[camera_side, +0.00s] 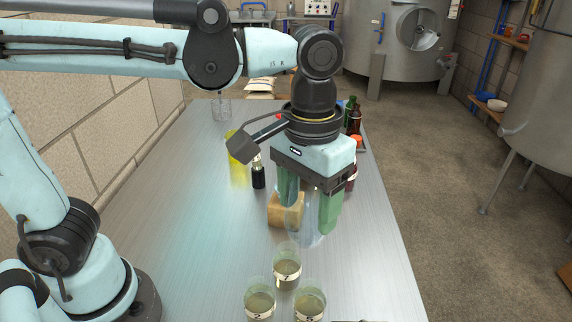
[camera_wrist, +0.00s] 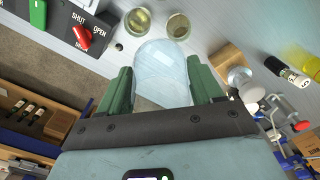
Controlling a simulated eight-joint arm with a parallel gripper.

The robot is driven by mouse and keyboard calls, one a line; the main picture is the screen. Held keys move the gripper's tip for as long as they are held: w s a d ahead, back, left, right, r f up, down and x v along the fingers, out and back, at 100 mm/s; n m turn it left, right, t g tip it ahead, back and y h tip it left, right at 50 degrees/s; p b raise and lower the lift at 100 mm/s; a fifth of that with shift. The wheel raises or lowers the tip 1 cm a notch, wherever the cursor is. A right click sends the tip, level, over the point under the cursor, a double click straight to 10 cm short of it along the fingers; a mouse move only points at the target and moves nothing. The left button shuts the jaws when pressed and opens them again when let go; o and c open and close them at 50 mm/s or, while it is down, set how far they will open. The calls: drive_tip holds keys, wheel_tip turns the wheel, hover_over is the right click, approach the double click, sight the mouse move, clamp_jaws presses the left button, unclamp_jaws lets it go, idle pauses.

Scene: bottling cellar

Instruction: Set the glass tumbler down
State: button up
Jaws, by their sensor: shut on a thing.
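The glass tumbler (camera_side: 303,228) is clear and looks empty. It is between the green fingers of my gripper (camera_side: 308,212), which is shut on it, over the steel table (camera_side: 200,230). In the wrist view the tumbler (camera_wrist: 163,78) fills the gap between the two fingers of my gripper (camera_wrist: 160,75). Its lower end shows below the fingertips in the side view. I cannot tell whether its base touches the table.
Several labelled sample glasses, one of them in front (camera_side: 287,268), stand close before the tumbler. A wooden block (camera_side: 286,211) is just behind it. A small dark bottle (camera_side: 258,176) and a yellow cylinder (camera_side: 237,160) stand farther back. The table's left part is clear.

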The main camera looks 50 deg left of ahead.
drive_tip(key=w+d+f, duration=0.1)
drive_tip(key=w+f, duration=0.2)
drive_tip(key=w, duration=1)
drive_tip(key=shift+w+a+f, duration=1.5)
drive_tip(key=shift+w+f, duration=0.05)
drive_tip(key=shift+f, duration=0.45)
drive_tip(key=shift+w+a+f, duration=1.45)
drive_tip(key=shift+w+f, duration=0.05)
drive_tip(key=shift+f, duration=0.5)
drive_tip(key=shift+w+a+f, duration=1.5)
drive_tip(key=shift+w+f, duration=0.05)
drive_tip(key=shift+f, duration=0.45)
drive_tip(key=shift+f, duration=0.15)
drive_tip(key=o, duration=1.1)
